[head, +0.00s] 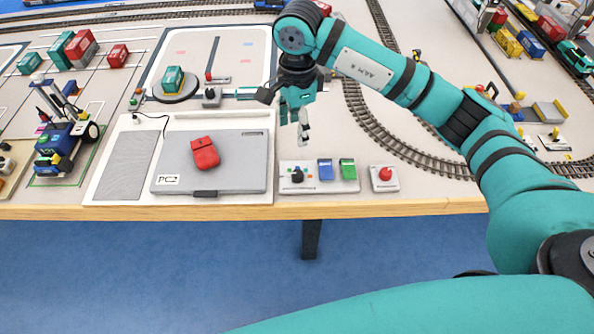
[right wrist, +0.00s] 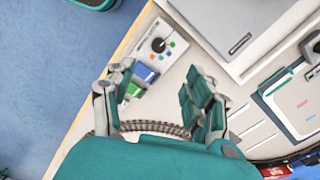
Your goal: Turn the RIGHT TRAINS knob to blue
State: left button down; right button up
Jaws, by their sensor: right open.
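A white control panel (head: 318,188) lies near the table's front edge. Its black round knob (head: 297,175) has small coloured marks around it, and a blue switch and a green switch stand to its right. The panel's label is too small to read. The knob also shows in the right wrist view (right wrist: 158,45), with orange, blue and green dots beside it; which mark it points at I cannot tell. My right gripper (head: 303,128) is open and empty, above and behind the panel, apart from the knob. My left gripper is out of view.
A red knob on a small white base (head: 384,176) sits right of the panel. Curved train track (head: 400,145) runs behind at the right.

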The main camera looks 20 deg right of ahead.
aim_at(298, 173)
jog(key=f+p, duration=0.1)
jog(key=f, duration=1)
jog(key=f+p, duration=0.1)
jog(key=f, duration=0.5)
jog(key=shift+d+f+p, duration=0.1)
jog(key=shift+d+p, duration=0.15)
jog(key=shift+p, duration=0.1)
jog(key=shift+c, duration=0.2)
grip_shut()
